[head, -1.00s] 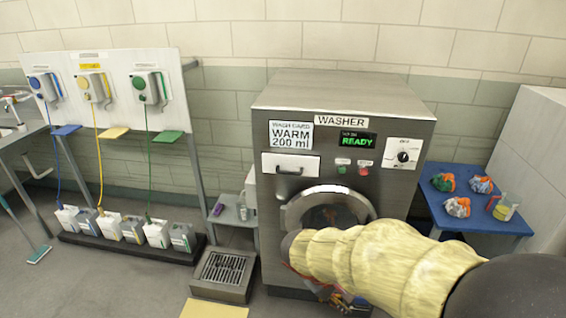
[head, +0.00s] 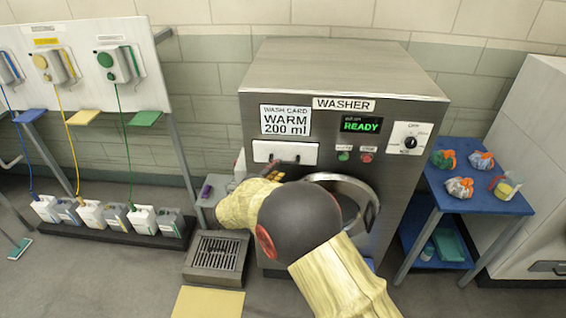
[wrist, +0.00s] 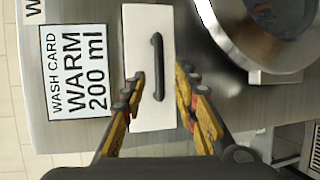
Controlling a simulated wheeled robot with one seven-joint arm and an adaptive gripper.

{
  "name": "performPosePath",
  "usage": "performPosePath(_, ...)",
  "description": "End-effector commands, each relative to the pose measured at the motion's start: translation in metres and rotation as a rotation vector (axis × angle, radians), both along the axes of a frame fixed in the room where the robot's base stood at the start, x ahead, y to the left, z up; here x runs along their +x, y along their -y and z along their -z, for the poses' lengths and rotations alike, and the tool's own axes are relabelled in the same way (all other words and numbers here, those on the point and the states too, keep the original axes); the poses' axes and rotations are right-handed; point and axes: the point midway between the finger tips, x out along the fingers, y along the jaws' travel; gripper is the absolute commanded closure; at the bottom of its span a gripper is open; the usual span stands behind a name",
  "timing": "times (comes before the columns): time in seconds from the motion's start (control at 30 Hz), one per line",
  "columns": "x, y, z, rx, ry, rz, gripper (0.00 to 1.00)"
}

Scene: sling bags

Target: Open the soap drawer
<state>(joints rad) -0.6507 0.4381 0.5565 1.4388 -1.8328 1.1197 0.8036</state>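The soap drawer is a white panel (head: 294,154) on the upper left of the steel washer's front, and it looks flush with the front. In the wrist view the drawer front (wrist: 150,110) fills the middle, with a dark bar handle (wrist: 157,66) standing out from it. My gripper (wrist: 160,78) is open, one finger on each side of the handle, with nothing between them but the view of the handle. Whether the fingertips touch the panel is unclear. In the head view my gripper (head: 274,170) is at the drawer's lower left, and my arm hides part of the washer's front.
The round washer door (head: 345,185) is below right of the drawer. A wash card (head: 286,120) reads "WARM 200 ml". A blue table (head: 480,200) with bundles stands at right. A dispenser rack (head: 100,70) and floor drain box (head: 217,258) are at left.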

Motion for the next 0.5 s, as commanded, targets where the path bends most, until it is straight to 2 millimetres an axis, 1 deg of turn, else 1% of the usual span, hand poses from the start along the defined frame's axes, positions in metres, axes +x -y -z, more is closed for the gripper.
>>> performPosePath(0.1,0.018,0.009,0.004,0.0,0.0,0.003,0.7)
performPosePath(0.3,0.043,0.021,0.009,0.0,-0.001,0.003,0.7)
performPosePath(0.5,0.054,0.026,0.011,-0.002,-0.002,0.001,0.7)
